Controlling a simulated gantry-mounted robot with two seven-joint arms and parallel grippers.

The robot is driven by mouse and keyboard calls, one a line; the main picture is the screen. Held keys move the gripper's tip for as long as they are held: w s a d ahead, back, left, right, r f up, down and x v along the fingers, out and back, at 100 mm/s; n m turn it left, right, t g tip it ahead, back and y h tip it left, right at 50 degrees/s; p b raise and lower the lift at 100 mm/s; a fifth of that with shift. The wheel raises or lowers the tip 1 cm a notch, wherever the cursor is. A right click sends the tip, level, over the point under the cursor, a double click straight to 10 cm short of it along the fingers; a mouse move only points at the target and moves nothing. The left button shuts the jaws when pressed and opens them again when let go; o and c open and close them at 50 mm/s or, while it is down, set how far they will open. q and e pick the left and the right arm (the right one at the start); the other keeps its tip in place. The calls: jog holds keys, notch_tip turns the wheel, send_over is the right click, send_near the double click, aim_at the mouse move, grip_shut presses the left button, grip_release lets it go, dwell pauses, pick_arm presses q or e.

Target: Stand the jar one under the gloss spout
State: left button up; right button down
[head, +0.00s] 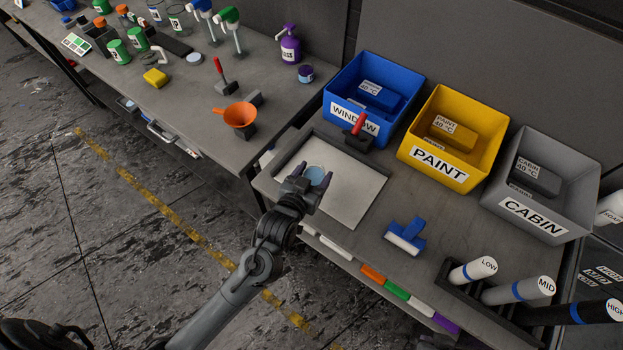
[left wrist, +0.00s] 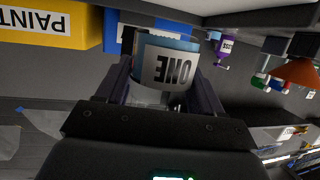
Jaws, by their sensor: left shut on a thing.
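My left gripper (head: 316,185) is shut on jar one, a clear jar with a light blue top (head: 316,174). In the left wrist view, jar one (left wrist: 166,65) sits between the two fingers (left wrist: 160,88), its "ONE" label upside down in the picture. The gripper holds it over the pale tray; the gap beneath cannot be judged. The gloss spout is on a purple pump bottle (head: 290,50) at the back right of the left bench. This bottle also shows in the left wrist view (left wrist: 226,48).
The pale tray (head: 352,198) has a red-handled tool (head: 357,132) at its back edge. Blue (head: 345,77), yellow (head: 490,140) and grey (head: 580,165) bins stand behind. An orange funnel (head: 240,115) and a small purple pot (head: 305,73) are on the left bench.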

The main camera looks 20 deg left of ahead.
pick_arm(q)
jog(key=shift+w+a+f, duration=0.6)
jog(key=shift+w+a, duration=0.05)
jog(key=shift+w, duration=0.05)
jog(key=shift+f+b, duration=0.35)
jog(key=shift+f, duration=1.65)
jog(key=shift+f, duration=0.15)
jog(key=o, duration=1.1)
jog(key=shift+c, duration=0.2)
